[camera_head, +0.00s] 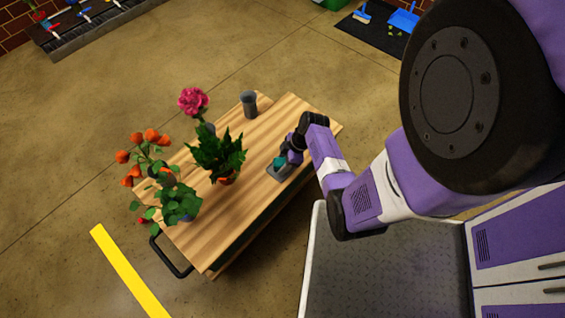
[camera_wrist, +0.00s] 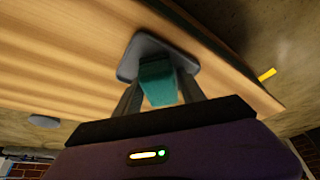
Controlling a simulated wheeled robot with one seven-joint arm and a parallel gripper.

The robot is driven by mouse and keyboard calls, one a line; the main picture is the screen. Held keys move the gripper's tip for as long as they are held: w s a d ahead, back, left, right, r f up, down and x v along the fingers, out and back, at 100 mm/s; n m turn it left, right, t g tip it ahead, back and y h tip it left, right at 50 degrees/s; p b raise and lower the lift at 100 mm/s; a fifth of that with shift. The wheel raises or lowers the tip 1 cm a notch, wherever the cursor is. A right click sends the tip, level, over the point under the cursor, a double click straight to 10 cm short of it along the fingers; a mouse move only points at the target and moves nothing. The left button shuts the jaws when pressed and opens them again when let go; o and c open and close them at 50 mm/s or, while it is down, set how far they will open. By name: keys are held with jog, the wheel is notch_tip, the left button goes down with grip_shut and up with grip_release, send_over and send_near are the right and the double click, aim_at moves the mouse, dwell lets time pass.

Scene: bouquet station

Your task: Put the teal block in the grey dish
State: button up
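The teal block (camera_wrist: 158,84) sits between the two fingers of my gripper (camera_wrist: 160,92) in the wrist view, with both fingers against its sides. The grey dish (camera_wrist: 133,66) lies on the wooden table just beyond and under the block. In the head view the teal block (camera_head: 280,162) shows at the grey dish (camera_head: 279,174), near the table's right edge, with my gripper (camera_head: 287,157) over it. I cannot tell whether the block touches the dish floor.
The wooden table (camera_head: 245,205) also holds a grey cup (camera_head: 249,104), a pink flower (camera_head: 193,101), a dark green leafy plant (camera_head: 218,153) and orange flowers (camera_head: 150,136) on the left. Bare wood lies in front of the dish.

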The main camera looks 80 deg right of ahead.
jog(key=shift+o, duration=0.9)
jog(key=shift+r, duration=0.15)
